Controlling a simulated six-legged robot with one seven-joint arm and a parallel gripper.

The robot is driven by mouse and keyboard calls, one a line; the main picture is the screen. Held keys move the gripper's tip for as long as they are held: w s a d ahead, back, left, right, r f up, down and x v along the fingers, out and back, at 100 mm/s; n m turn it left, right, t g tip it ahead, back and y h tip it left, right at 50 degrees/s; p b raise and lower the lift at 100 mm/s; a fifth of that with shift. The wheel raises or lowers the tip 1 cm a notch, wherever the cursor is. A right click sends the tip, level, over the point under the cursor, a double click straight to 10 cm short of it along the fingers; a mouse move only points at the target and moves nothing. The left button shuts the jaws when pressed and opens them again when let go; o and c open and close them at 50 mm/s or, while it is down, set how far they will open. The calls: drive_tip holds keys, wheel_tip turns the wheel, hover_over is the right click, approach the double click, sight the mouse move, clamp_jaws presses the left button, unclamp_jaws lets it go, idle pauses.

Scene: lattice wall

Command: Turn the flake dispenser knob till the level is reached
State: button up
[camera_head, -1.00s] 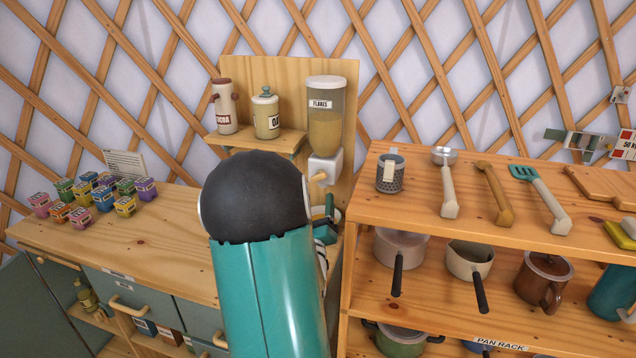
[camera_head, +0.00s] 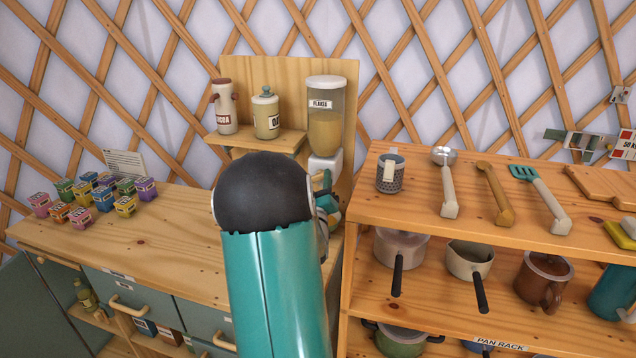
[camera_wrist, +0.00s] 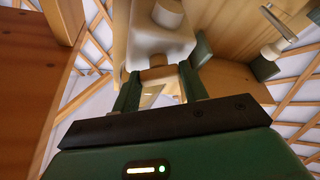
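The flake dispenser (camera_head: 326,118) stands against a wooden back panel. It has a clear hopper with a FLAKES label, a white lid and a white base (camera_head: 325,165). Flakes fill its lower part. In the wrist view its tan knob (camera_wrist: 157,76) shows at the fingertips, with one finger on each side. My gripper (camera_wrist: 159,82) is open around or just before the knob; I cannot tell whether the fingers touch it. In the head view my gripper (camera_head: 326,190) is at the dispenser's base, partly behind my arm, and the knob is hidden. No receiving container or level mark is clear.
A cocoa jar (camera_head: 224,108) and a second labelled jar (camera_head: 265,115) stand on the small shelf left of the dispenser. A shelf unit (camera_head: 480,215) with a grater, utensils and pans is close on the right. Small coloured boxes (camera_head: 100,190) sit on the left counter.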

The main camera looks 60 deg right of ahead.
drive_tip(key=shift+c, duration=1)
drive_tip(key=shift+m, duration=0.5)
drive_tip(key=shift+w+m+g+h, duration=0.1)
drive_tip(key=shift+m+g+h, duration=0.4)
drive_tip(key=shift+m+g, duration=1)
drive_tip(key=shift+w+m+g+h, duration=0.1)
drive_tip(key=shift+m+g+h, duration=0.45)
drive_tip(key=shift+m, duration=1.75)
drive_tip(key=o, duration=1)
drive_tip(key=shift+a+f, duration=0.1)
drive_tip(key=shift+a, duration=0.05)
drive_tip(key=v, duration=1.3)
drive_tip(key=shift+s+a, duration=0.1)
drive_tip(key=shift+a, duration=0.25)
